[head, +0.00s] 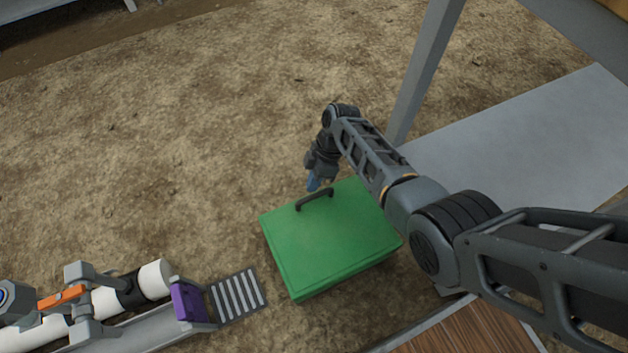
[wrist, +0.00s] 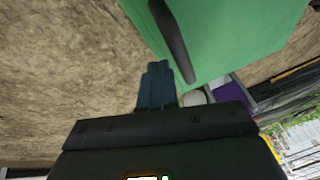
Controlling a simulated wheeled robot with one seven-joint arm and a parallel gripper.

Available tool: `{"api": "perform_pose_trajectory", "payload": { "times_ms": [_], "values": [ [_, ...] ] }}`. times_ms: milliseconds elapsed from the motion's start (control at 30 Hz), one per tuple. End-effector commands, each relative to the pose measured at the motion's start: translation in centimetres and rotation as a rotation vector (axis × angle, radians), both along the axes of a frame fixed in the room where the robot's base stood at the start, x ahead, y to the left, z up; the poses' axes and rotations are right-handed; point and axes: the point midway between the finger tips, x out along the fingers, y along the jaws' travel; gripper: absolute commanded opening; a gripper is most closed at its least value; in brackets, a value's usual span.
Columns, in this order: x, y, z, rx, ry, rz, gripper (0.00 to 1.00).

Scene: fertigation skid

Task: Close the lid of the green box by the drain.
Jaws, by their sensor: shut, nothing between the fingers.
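The green box (head: 325,240) stands on the bare ground beside the drain grate (head: 238,297). Its lid lies flat over it and looks closed, with a dark handle (head: 314,199) near its far edge. My gripper (head: 316,183) is at the far edge of the box, close to the handle. In the wrist view the blue fingers (wrist: 157,86) are together and empty, next to the handle (wrist: 174,40) and the green surface (wrist: 232,35). I cannot tell whether the fingers touch the box.
White pipework with an orange lever (head: 61,296) and a purple block (head: 188,301) lies left of the drain. A grey frame post (head: 424,70) and a pale slab (head: 520,135) are at the right. Wooden boards (head: 465,332) lie below. Open ground spreads at the upper left.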

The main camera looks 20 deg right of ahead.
Motion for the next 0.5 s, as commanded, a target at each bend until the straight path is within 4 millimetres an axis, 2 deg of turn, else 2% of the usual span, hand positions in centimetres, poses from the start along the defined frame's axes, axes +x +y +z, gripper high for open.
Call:
{"api": "perform_pose_trajectory", "payload": {
  "times_ms": [267, 500],
  "values": [
    [0.1, -0.1, 0.4, 0.0, -0.001, 0.0, 0.0],
    [0.4, -1.4, 3.8, -0.001, -0.002, -0.001, 0.0]
  ]
}}
